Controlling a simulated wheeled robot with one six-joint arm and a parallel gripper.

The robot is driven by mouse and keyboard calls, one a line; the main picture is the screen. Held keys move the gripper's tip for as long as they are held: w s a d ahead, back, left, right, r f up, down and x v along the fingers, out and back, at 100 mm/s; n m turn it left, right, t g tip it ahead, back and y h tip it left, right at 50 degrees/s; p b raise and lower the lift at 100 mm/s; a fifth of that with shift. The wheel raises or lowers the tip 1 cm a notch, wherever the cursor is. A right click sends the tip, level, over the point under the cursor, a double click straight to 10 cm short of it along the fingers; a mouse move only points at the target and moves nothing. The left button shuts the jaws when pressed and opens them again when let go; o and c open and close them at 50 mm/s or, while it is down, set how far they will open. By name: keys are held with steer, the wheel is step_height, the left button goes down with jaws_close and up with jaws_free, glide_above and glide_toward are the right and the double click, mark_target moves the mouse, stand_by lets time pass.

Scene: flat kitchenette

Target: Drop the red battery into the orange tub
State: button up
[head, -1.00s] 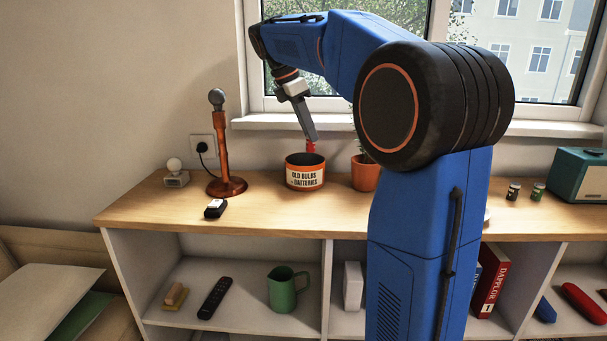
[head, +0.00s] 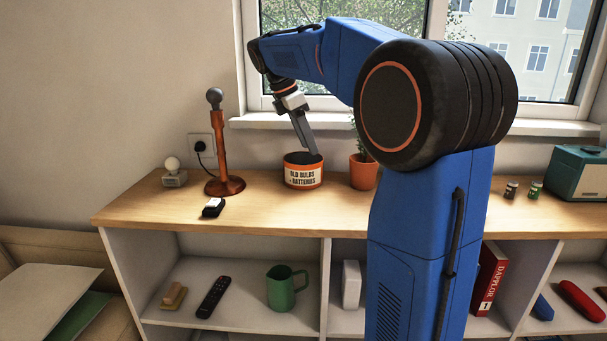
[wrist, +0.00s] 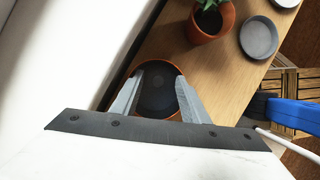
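The orange tub (head: 303,176), labelled "OLD BULBS + BATTERIES", stands upright on the wooden top below the window. My gripper (head: 317,153) points down at the tub, its fingertips at the level of the rim. In the wrist view the two fingers (wrist: 159,80) are apart, over the tub's mouth, with only the dark inside of the tub between them. The tub's orange rim (wrist: 179,69) also shows there. The red battery is not visible in either view now; I cannot see whether it lies inside the tub.
A potted plant (head: 363,172) stands close right of the tub. A copper stand with a grey bulb (head: 225,186), a small white bulb on a block (head: 174,175) and a small black-and-white item (head: 213,207) stand to the left. The wooden top in front of the tub is clear.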

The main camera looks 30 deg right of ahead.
steer(key=v, duration=1.7)
steer(key=shift+r, duration=0.25)
